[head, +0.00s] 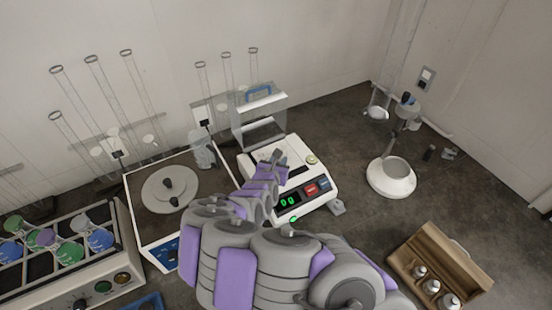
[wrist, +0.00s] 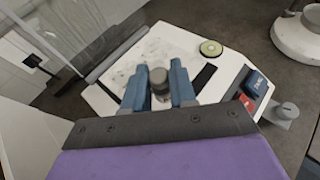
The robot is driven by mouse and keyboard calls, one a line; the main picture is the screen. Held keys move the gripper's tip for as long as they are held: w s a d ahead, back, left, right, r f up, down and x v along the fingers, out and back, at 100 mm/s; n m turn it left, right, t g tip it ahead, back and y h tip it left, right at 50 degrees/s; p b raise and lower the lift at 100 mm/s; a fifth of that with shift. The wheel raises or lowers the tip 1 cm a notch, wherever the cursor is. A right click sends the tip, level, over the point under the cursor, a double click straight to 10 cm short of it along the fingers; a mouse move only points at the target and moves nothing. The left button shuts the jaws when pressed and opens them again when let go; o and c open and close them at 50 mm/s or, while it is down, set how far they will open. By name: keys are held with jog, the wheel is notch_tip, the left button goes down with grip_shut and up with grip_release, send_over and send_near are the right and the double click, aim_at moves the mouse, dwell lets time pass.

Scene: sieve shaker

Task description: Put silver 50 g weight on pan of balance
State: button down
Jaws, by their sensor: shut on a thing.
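The balance (head: 318,193) is a white box with a green display, red and blue buttons and a clear draft shield at its back. In the wrist view its white top (wrist: 185,45) lies below my gripper (wrist: 160,88). The blue fingers are shut on a small grey weight (wrist: 159,76), whose dark knob shows between them. Its lower part is mostly hidden, so I cannot tell whether it touches the pan. No separate pan edge is clear. In the head view my gripper (head: 276,160) is over the balance top.
A wooden box (head: 412,242) with several silver weights stands at the right front. A white round-based device (head: 391,177) stands right of the balance. The clear shield (wrist: 110,40) stands close to my fingers.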

jog(key=w, duration=0.3)
jog(key=shift+w+a+f, duration=0.2)
jog(key=shift+w+a, duration=0.15)
jog(key=shift+a, duration=0.05)
jog(key=shift+w+a+f, duration=0.1)
jog(key=shift+w+f, duration=0.05)
jog(key=shift+w, duration=0.15)
jog(key=shift+w+a, duration=0.15)
jog(key=shift+w, duration=0.55)
notch_tip(320, 180, down, 4)
jog(key=shift+w+r+b, duration=0.1)
jog(key=shift+r+b, duration=0.15)
jog(key=shift+b, duration=0.35)
jog(key=shift+r, duration=0.1)
jog(key=c, duration=0.9)
grip_release()
